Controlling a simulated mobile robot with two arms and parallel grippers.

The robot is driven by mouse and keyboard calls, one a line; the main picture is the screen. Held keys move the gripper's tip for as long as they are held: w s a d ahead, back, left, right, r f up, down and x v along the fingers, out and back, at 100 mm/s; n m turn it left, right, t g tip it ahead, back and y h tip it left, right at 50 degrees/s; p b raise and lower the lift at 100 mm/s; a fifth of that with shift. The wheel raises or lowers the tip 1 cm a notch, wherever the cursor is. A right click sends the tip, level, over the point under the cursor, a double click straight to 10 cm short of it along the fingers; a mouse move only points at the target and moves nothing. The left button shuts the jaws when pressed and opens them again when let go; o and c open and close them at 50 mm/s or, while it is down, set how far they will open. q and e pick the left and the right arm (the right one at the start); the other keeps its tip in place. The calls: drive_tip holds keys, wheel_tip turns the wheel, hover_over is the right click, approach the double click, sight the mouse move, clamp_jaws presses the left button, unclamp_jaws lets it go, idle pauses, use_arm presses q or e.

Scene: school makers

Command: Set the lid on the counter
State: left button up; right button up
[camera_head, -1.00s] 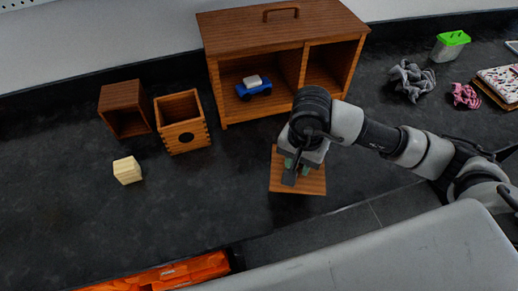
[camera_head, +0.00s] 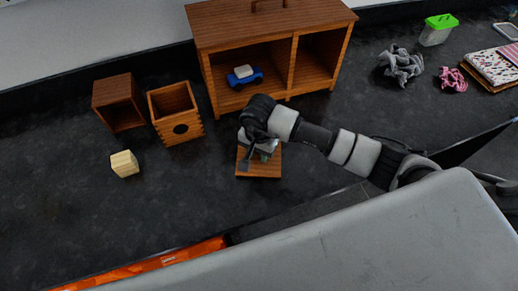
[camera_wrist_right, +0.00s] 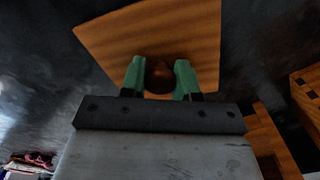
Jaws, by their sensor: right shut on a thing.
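The lid (camera_head: 262,169) is a flat, square, brown wooden plate with a round knob. In the head view it is at the middle, over the dark counter (camera_head: 75,225) near its front edge. My right gripper (camera_head: 259,154) is above the lid. In the right wrist view my right gripper (camera_wrist_right: 160,78) has its green fingers shut on the round brown knob of the lid (camera_wrist_right: 195,30). Whether the lid touches the counter cannot be told. My left gripper is not in view.
An open wooden box with a round hole (camera_head: 176,115) and a wooden cube box (camera_head: 118,103) stand to the left. A pale block (camera_head: 124,164) lies before them. A wooden cabinet (camera_head: 272,28) holding a blue toy car (camera_head: 244,77) stands behind. Cloths (camera_head: 401,65) lie right.

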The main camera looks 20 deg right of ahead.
drive_tip(key=shift+f, duration=0.25)
drive_tip(key=o, duration=0.9)
drive_tip(key=shift+r, duration=0.1)
drive_tip(key=shift+o, duration=0.2)
drive_tip(key=shift+r, duration=0.15)
wheel_tip(320, 180, up, 12)
drive_tip(key=b, duration=0.2)
